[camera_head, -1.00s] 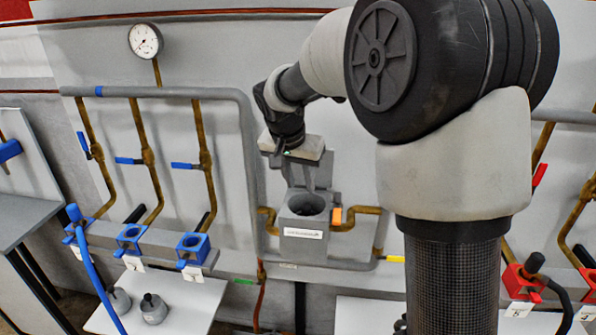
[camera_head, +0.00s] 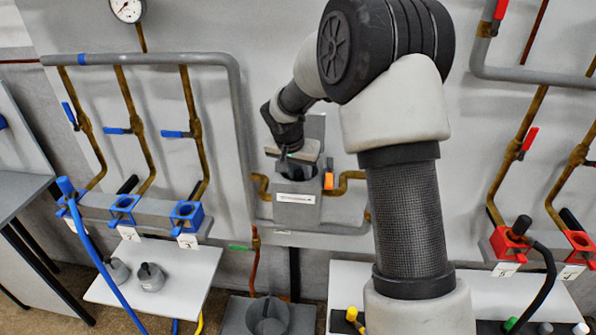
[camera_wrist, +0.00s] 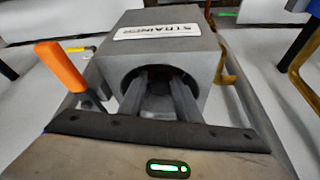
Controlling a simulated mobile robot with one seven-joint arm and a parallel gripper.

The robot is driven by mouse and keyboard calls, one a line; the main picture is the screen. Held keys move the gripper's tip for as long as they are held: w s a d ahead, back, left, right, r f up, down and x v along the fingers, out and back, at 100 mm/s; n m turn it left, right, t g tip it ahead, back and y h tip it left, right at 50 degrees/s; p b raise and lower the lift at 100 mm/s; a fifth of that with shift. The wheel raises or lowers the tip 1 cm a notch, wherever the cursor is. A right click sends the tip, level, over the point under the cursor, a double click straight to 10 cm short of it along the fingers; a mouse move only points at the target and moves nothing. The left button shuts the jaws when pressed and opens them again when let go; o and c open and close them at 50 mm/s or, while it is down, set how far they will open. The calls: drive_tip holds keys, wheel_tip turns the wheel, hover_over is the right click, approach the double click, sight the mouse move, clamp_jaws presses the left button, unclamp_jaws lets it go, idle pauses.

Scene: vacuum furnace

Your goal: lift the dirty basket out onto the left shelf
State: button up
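The grey strainer housing (camera_head: 297,210) stands on the wall pipe, its lid raised behind it. In the wrist view the housing (camera_wrist: 165,50) has a white label and a round dark opening. My gripper (camera_head: 292,170) is over the housing with its fingers reaching down into the opening. In the wrist view the two fingers of my gripper (camera_wrist: 160,82) stand apart inside the opening. The dirty basket is not clearly seen; the fingers and shadow hide the inside. The white left shelf (camera_head: 190,270) is below the blue valves and holds two grey pieces (camera_head: 150,278).
An orange handle (camera_head: 328,178) is right beside the housing. A grey box with a round grey part (camera_head: 267,318) stands low in front. Blue fittings (camera_head: 186,215) and a blue hose (camera_head: 95,250) are at left. The shelf's right part is clear.

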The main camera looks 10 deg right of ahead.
clamp_jaws()
wheel_tip(320, 180, up, 18)
drive_tip(key=p, duration=0.9)
drive_tip(key=shift+f+p, duration=0.25)
drive_tip(key=shift+p, duration=0.05)
idle(1.6)
